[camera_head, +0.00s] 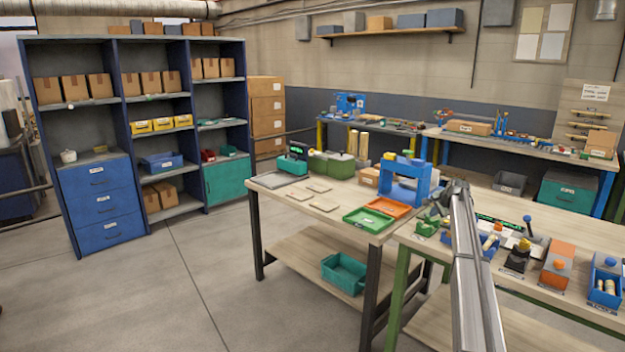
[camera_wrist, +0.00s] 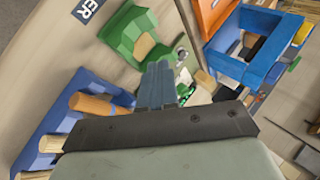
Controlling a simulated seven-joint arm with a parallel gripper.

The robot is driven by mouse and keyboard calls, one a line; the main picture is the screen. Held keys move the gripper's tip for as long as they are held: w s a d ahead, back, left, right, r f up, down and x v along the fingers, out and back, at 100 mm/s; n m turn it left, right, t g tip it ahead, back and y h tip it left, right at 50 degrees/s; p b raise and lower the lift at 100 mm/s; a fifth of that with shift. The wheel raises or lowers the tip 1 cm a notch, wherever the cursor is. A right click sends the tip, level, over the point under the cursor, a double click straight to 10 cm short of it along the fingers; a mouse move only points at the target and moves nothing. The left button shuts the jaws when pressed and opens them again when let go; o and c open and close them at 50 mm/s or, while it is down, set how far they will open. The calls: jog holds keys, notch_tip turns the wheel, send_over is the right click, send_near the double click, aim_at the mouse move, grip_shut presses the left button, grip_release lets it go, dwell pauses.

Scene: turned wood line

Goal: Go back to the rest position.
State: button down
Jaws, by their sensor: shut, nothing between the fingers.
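My gripper (camera_wrist: 158,82) is shut and empty. In the wrist view its closed fingers point up the picture, over the right-hand workbench, between a green holder (camera_wrist: 122,32) and a blue holder (camera_wrist: 60,125). A pale wooden piece sits in the green holder, and several turned wood pieces (camera_wrist: 92,103) lie in the blue holder. In the head view my arm reaches from the lower right to the front bench (camera_head: 555,232); the fingertips are too small and covered to make out there.
A blue frame (camera_head: 408,180) stands on the left bench near my arm, beside a green tray (camera_head: 368,219) and an orange tray (camera_head: 388,207). An orange box (camera_head: 558,265) and a blue bin (camera_head: 605,285) stand on the right bench. The floor (camera_head: 150,290) at left is clear.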

jog(key=a+f+y, duration=0.1)
jog(key=a+f, duration=0.2)
jog(key=a, duration=1)
jog(key=s+a+f+n+g, duration=0.2)
jog(key=s+a+f, duration=0.2)
jog(key=s+f, duration=0.75)
jog(key=s+a+f+n+g, duration=0.15)
jog(key=s+a+f, duration=0.35)
jog(key=s+f, duration=0.65)
jog(key=s+a+f+n+g, duration=0.3)
jog(key=s+f, duration=0.5)
jog(key=f, duration=0.7)
jog(key=s+a+f+n+g, duration=0.15)
jog(key=s+f, duration=0.25)
jog(key=s, duration=0.6)
jog(key=s+a+f+g, duration=0.1)
jog(key=s+a+f, duration=0.25)
jog(key=s, duration=0.55)
jog(key=s+a+f+n+g, duration=0.15)
jog(key=s+f, duration=0.35)
jog(key=s, duration=0.5)
jog(key=s+a+n+g+h, duration=0.1)
jog(key=s+n+g, duration=0.3)
jog(key=s, duration=2.4)
jog(key=shift+s+a+n+h, duration=0.3)
jog(key=shift+s+a+n, duration=0.05)
